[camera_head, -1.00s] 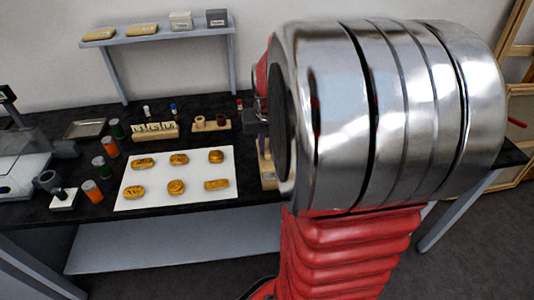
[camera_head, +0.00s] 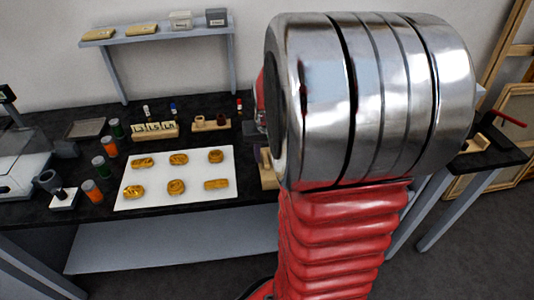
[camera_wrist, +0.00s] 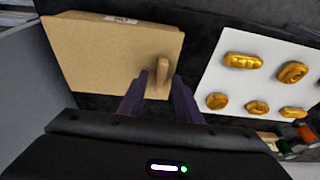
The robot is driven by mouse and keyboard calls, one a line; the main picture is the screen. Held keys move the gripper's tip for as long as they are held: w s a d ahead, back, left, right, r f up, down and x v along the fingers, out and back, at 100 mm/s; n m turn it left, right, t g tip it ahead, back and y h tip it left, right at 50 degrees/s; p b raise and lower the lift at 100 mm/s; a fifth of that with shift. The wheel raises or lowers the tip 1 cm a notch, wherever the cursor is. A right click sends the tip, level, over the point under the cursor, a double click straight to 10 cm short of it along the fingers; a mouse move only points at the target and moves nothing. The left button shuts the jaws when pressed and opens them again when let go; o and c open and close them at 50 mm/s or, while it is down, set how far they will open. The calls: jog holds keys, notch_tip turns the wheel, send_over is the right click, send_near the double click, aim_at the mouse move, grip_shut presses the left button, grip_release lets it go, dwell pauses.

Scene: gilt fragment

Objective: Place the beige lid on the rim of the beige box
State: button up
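A flat beige panel with a raised handle, which looks like the lid (camera_wrist: 95,60), fills the upper left of the wrist view. My gripper (camera_wrist: 160,76) has its two purple fingers on either side of that handle (camera_wrist: 163,70). I cannot tell whether the fingers press on it. A white label shows at the panel's far edge. No separate box rim is clear there, so I cannot tell how lid and box sit. In the head view a beige piece (camera_head: 267,172) shows just right of the white mat, and my arm hides most of it and my gripper.
A white mat (camera_head: 228,197) with several gold pieces lies on the black table. Bottles (camera_head: 93,191), wooden racks and a scale stand to its left and behind. A wall shelf (camera_head: 165,38) holds small boxes. A beige object (camera_head: 477,144) sits on the right table part.

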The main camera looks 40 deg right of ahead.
jog(key=v, duration=1.2)
jog(key=shift+s, duration=0.1)
dwell(0.5)
jog(key=s+a+n+t+y, duration=0.1)
jog(key=s+a+n, duration=0.2)
jog(key=a, duration=0.9)
jog(key=s+a+n+t, duration=0.2)
jog(key=s+a+n, duration=0.1)
jog(key=a, duration=1)
jog(key=shift+s+a+r+n+y, duration=0.15)
jog(key=shift+s+r+n+y, duration=0.25)
jog(key=shift+s, duration=0.4)
